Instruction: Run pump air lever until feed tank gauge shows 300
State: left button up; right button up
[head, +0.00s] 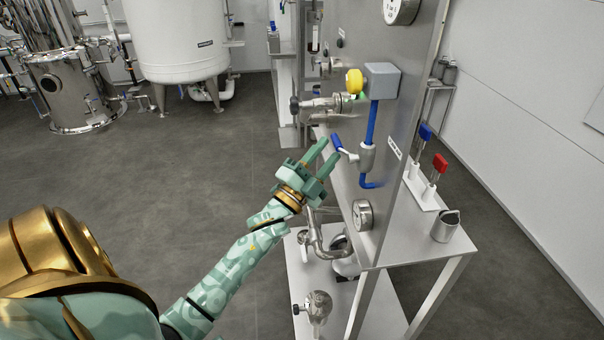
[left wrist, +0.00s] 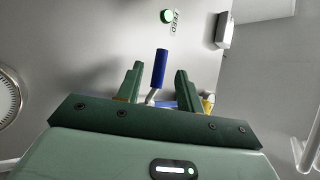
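A blue-handled lever (head: 337,143) sits on a grey valve body (head: 367,157) in the blue pipe on the steel panel. My left gripper (head: 330,151) is open in front of the panel, close to the lever. In the left wrist view the blue handle (left wrist: 160,68) stands between the two green fingers (left wrist: 159,74), with gaps on both sides. One round gauge (head: 362,215) is low on the panel and another (head: 401,10) is at the top; their readings are too small to tell. My right gripper is out of view.
A green light (left wrist: 167,16) is beside a FEED label (left wrist: 177,22). A metal cup (head: 446,226) stands on the shelf. Open floor lies left.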

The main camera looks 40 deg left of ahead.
pick_arm(q)
jog(key=v, duration=1)
jog(key=shift+s+b, duration=0.2)
jog(key=shift+b, duration=0.1)
jog(key=shift+f, duration=0.15)
notch_tip(320, 180, down, 22)
jog(key=a+n+g+y, duration=0.1)
jog(key=n+g+y, duration=0.1)
jog(key=n+g, duration=0.55)
jog(key=s+d+f+n+g, duration=0.1)
jog(key=s+d+f+g, duration=0.15)
jog(key=s+f, duration=0.55)
jog(key=s+d+f+n+g, duration=0.15)
jog(key=s+f+g, duration=0.25)
jog(key=f, duration=0.7)
jog(key=s+d+f+g, duration=0.2)
jog(key=s+f+g, duration=0.1)
jog(key=s, duration=0.6)
jog(key=s+d+f+g, duration=0.3)
jog(key=s+f, duration=0.3)
jog(key=s, duration=0.4)
jog(key=s+d+f+g+h, duration=0.1)
jog(key=s+d+f+g, duration=0.1)
jog(key=s, duration=0.8)
notch_tip(320, 180, down, 2)
jog(key=shift+s+d+f+n+g, duration=0.2)
jog(key=shift+n+g, duration=0.2)
jog(key=shift+g, duration=0.1)
